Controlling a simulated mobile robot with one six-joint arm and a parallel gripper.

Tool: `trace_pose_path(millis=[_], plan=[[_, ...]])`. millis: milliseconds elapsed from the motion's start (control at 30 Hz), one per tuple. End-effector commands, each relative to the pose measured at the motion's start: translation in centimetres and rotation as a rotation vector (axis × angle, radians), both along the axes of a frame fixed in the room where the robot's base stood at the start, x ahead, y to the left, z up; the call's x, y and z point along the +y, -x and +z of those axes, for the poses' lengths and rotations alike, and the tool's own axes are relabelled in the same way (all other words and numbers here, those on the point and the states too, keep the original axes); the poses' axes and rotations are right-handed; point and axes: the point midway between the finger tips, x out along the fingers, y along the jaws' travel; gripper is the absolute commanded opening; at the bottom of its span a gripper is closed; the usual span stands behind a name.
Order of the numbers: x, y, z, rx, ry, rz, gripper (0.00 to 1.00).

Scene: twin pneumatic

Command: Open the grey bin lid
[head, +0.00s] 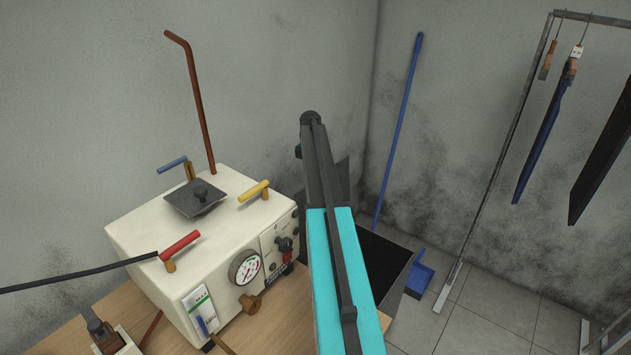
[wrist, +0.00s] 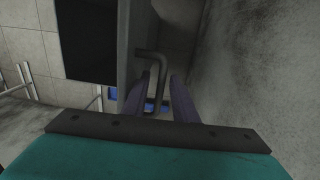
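The grey bin (head: 403,282) stands on the floor right of the bench, partly hidden behind my arm in the head view. Its dark opening is exposed, and it also shows at the upper left of the wrist view (wrist: 86,40). The lid seems to stand upright as a dark panel (head: 343,180) behind my arm; it appears edge-on in the wrist view (wrist: 127,45). A bent grey handle (wrist: 160,72) sticks out from the lid. My gripper (wrist: 160,88) has its fingers apart, one on each side of the handle. Its fingertips are not clear in the head view.
A white machine (head: 165,255) with coloured levers and a gauge sits on the wooden bench (head: 270,332) at left. A blue broom (head: 400,130) leans on the wall, with a blue dustpan (head: 420,277) below. A metal rack (head: 500,160) with hanging tools stands at right. Walls close in behind.

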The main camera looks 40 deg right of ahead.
Motion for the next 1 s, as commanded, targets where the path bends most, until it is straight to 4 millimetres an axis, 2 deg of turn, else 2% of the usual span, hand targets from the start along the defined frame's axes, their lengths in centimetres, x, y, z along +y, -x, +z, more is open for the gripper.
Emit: trace_pose_path(millis=[367,567,1000], plan=[[-0.3,-0.1,0.6,-0.005,0.008,-0.003,0.28],[-0.4,-0.2,1.6,-0.008,0.01,-0.003,0.28],[-0.4,-0.6,7.3,-0.007,0.009,-0.003,0.28]])
